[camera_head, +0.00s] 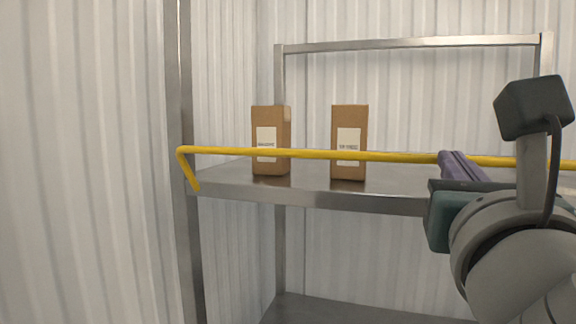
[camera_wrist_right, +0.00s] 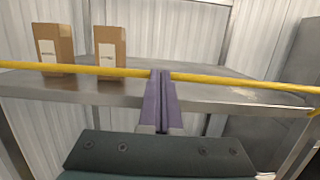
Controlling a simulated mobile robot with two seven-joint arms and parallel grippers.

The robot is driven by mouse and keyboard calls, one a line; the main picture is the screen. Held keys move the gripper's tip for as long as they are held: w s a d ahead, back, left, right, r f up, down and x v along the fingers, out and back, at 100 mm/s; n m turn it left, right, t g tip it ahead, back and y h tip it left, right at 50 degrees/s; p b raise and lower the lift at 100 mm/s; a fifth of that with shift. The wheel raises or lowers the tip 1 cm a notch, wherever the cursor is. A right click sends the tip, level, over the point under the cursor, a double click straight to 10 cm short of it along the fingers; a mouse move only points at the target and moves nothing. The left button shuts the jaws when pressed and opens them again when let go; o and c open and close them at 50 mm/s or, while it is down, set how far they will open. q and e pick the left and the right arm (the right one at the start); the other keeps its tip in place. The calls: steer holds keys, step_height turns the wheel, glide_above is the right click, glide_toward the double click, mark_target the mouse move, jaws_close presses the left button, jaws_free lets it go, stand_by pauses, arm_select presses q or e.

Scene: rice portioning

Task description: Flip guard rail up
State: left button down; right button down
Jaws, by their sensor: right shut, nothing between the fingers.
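The yellow guard rail (camera_head: 225,151) runs across the front of the metal shelf, level with the lower part of two boxes, with a bent arm at its left end. It also crosses the right wrist view (camera_wrist_right: 95,70). My right gripper (camera_head: 452,157) is at the rail, right of the boxes. Its purple fingers (camera_wrist_right: 161,80) are shut together with nothing between them, and their tips overlap the rail in the picture. I cannot tell whether they touch it. My left gripper is not in view.
Two brown boxes with white labels, a left one (camera_head: 284,140) and a right one (camera_head: 361,142), stand upright on the shelf (camera_head: 310,193) behind the rail. A metal post (camera_head: 185,240) stands at the left. A lower shelf (camera_head: 330,312) shows below. Corrugated white walls enclose the space.

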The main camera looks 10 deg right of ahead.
mark_target(470, 158)
steer(key=shift+g, duration=0.3)
steer(key=w+r+p, duration=0.1)
steer(key=p, duration=0.1)
steer(key=w+d+r+p, duration=0.2)
steer(key=w+p, duration=0.1)
steer(key=shift+d+r+p, duration=0.1)
steer(key=shift+d+p, duration=0.15)
steer(key=shift+p, duration=0.05)
stand_by(1.0)
steer(key=shift+s+a, duration=0.15)
steer(key=shift+s, duration=0.1)
steer(key=b+v, duration=0.3)
steer(key=v, duration=0.6)
steer(key=shift+s, duration=0.2)
